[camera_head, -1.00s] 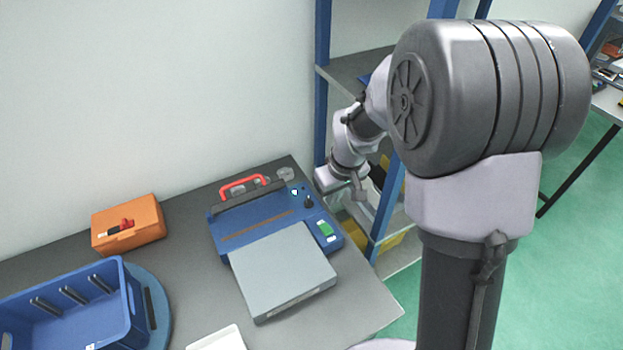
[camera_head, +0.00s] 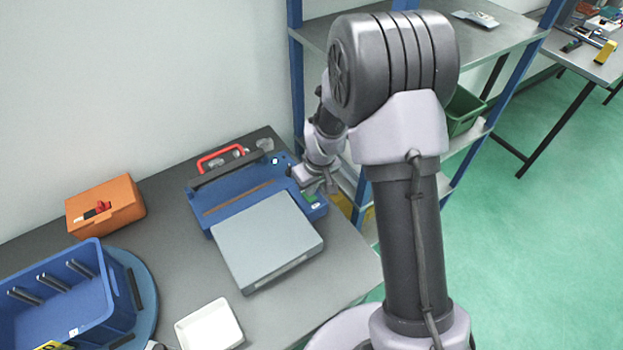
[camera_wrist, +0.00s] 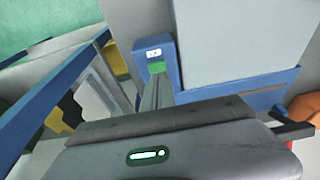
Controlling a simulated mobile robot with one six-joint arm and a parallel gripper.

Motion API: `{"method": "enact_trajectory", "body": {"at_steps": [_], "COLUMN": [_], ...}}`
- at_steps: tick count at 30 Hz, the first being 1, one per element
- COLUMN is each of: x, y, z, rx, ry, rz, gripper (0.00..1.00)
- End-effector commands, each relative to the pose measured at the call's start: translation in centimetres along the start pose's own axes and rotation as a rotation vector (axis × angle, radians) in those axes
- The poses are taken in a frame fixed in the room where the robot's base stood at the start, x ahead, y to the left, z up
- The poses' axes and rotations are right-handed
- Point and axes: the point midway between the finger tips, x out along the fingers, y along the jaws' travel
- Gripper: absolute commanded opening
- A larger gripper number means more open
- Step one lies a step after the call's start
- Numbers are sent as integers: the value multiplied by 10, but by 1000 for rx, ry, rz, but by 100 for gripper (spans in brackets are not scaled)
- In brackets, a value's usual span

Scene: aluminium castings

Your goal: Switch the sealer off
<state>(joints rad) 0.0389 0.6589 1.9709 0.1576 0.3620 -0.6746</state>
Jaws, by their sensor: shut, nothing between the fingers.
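The sealer (camera_head: 232,193) is a blue machine with a red handle (camera_head: 220,158) and a grey plate (camera_head: 268,240) in front, on the grey table. A green switch (camera_head: 310,197) is on its right end and is partly covered by my gripper (camera_head: 328,187). My gripper is shut and empty, above the right end of the sealer. In the wrist view, the narrow shut fingers (camera_wrist: 157,84) point at the green switch (camera_wrist: 157,67), beside a small white display (camera_wrist: 153,52). I cannot tell whether they touch it, or which way the switch is set.
A blue crate (camera_head: 105,325) stands on a round blue base at the left. An orange box (camera_head: 122,200) is behind it, and a white tray (camera_head: 210,325) is near the front. A shelf with blue posts (camera_head: 296,80) stands close behind my arm at the right.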

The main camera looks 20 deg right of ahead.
Motion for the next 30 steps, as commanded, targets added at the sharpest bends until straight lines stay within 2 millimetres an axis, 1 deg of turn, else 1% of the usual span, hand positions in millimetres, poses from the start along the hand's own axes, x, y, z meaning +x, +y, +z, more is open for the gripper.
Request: {"method": "enact_trajectory", "body": {"at_steps": [1, 4, 16, 22, 24, 30], "x": [7, 12, 14, 30, 23, 21], "y": [0, 0, 0, 0, 0, 0], "z": [3, 4, 6, 16, 15, 13], "rx": [2, 1, 1, 2, 2, 1], "ry": [-1, 1, 1, 2, 0, 0], "rz": [-1, 0, 0, 0, -1, 0], "gripper": [0, 0, 0, 0, 0, 0]}}
